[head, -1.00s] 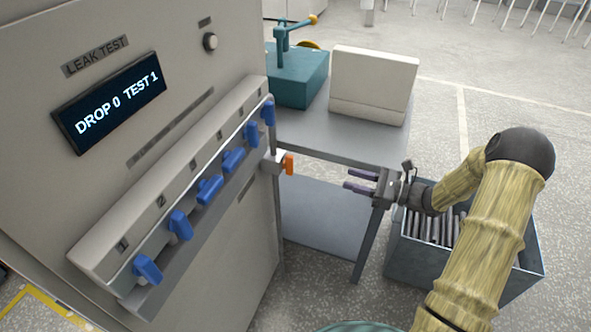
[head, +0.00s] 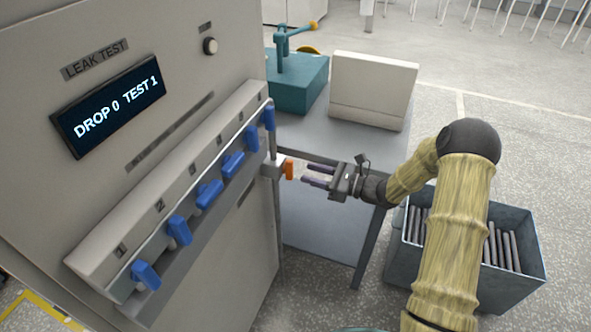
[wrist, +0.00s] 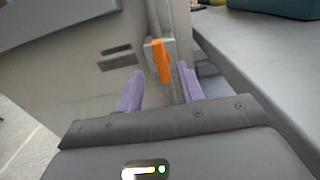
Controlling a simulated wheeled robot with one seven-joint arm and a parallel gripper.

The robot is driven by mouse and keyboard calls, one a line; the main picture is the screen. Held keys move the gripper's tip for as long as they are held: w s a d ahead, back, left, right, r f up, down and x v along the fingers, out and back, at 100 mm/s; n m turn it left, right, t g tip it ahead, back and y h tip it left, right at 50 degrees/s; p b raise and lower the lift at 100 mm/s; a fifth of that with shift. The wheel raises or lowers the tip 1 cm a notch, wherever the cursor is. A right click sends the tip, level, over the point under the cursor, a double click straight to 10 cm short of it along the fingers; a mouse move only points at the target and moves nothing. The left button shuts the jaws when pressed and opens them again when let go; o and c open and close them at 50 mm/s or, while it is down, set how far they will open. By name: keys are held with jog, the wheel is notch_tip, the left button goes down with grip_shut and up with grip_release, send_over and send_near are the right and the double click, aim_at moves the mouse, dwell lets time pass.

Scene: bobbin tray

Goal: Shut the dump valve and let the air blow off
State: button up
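The dump valve shows as an orange handle (head: 289,169) on a small grey block at the right side of the leak test cabinet (head: 230,230). In the wrist view the orange handle (wrist: 161,62) stands nearly upright, slightly tilted, ahead of the fingers. My gripper (head: 318,174) is open and empty, its two purple fingers pointing at the handle from the right with a small gap left. In the wrist view the fingers (wrist: 160,88) are spread to either side of the handle's line. The display (head: 108,104) reads "DROP 0 TEST 1".
Several blue valve handles (head: 209,193) line the sloping manifold on the cabinet. A grey table (head: 345,140) behind carries a teal fixture (head: 297,82) and a beige box (head: 372,90). A grey bin (head: 470,285) with metal rods stands on the floor at right.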

aim_at(293, 169)
jog(key=x, duration=0.5)
jog(key=shift+w+a, duration=0.15)
jog(key=shift+a, duration=0.15)
grip_shut()
